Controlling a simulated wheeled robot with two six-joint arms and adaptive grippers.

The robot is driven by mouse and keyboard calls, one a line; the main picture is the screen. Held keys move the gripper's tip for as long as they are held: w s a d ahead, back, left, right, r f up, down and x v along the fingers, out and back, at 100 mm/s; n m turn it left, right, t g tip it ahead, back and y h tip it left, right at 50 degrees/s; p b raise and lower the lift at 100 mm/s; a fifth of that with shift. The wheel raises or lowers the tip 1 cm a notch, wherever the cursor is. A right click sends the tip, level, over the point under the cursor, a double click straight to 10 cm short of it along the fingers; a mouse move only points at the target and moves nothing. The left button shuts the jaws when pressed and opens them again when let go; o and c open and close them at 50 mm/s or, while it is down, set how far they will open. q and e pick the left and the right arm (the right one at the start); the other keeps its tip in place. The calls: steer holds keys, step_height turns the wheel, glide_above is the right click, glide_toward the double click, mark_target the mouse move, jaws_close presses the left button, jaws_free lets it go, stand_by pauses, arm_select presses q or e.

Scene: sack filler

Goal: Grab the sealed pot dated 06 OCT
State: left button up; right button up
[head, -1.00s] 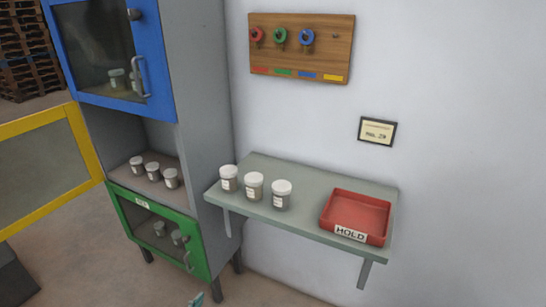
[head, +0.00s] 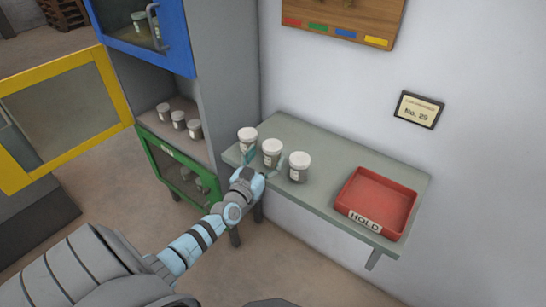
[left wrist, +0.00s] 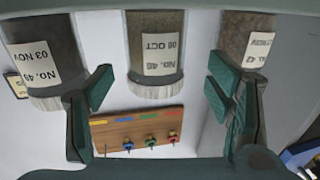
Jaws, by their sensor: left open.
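Three grey pots with white lids stand in a row on the wall shelf. The middle pot (head: 272,149) carries a label that appears to read No. 46, 06 OCT in the upside-down left wrist view (left wrist: 157,45). The left pot (head: 248,136) shows No. 42 and a NOV date at the wrist view's right (left wrist: 250,42). My left gripper (head: 263,168) is open in front of the middle pot, its fingers toward either side of it. My right gripper is not in view.
A red HOLD tray (head: 349,205) sits on the shelf's right (head: 330,160). At left stands a cabinet with a blue door (head: 182,50), an open yellow door (head: 118,90) and a green door (head: 148,152); more pots (head: 179,120) stand inside. A key board (head: 345,15) hangs above.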

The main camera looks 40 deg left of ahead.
mark_target(268, 155)
arm_select(q)
steer(key=x, duration=0.1)
steer(key=b+x, duration=0.1)
steer(key=x, duration=0.2)
steer(key=shift+w+d+r, duration=0.1)
steer(key=shift+d+r, duration=0.15)
steer(key=shift+d, duration=0.05)
steer(key=shift+r, duration=0.15)
steer(key=c, duration=1.3)
